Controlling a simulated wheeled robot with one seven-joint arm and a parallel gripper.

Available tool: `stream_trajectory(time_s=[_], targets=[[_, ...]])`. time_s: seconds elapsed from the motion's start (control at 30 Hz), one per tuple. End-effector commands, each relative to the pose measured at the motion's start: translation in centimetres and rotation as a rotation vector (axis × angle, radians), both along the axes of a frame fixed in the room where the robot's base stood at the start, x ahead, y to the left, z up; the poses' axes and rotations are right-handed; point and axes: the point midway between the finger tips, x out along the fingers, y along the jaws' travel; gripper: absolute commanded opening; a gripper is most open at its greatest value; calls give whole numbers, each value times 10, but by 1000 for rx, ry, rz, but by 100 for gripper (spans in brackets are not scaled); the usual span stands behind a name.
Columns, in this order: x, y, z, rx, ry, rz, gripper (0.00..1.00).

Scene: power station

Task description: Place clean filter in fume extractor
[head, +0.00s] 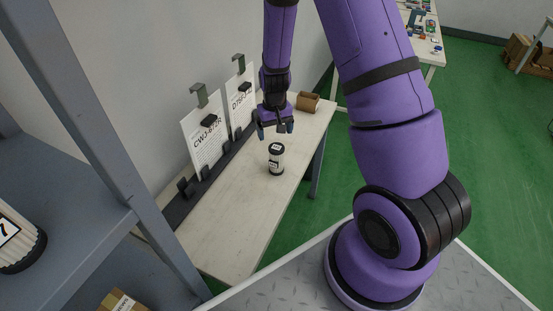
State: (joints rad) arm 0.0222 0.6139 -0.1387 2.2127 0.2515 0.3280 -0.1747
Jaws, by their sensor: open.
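A small white cylinder with black ends (275,160) stands upright on the pale workbench (228,226); it may be a filter, but I cannot tell whether it is clean. My gripper (275,130) is open, pointing down over the bench, just above and slightly behind the cylinder in the picture. It seems empty and apart from the cylinder. A larger white ribbed cylinder with black ends and a marked label (18,238) is partly in view on the grey shelf at the left edge. I cannot make out a fume extractor.
Two printed sheets (206,140) (241,100) stand along the wall behind a dark rail. A small brown box (307,102) sits at the bench's far end. A grey shelf frame (95,130) rises at left, with a cardboard box (122,302) low down. The bench front is clear.

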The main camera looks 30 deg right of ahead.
Motion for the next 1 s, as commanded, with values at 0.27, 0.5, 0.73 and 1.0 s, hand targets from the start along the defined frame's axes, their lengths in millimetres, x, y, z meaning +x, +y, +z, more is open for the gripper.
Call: stream_trajectory(time_s=[0.27,0.5,0.73,1.0], targets=[[-1,-1,-34,0,4,-2,88],[0,-1,-56,-1,2,-1,88],[-1,-4,-75,0,4,-2,88],[-1,-6,-105,1,3,-1,88]])
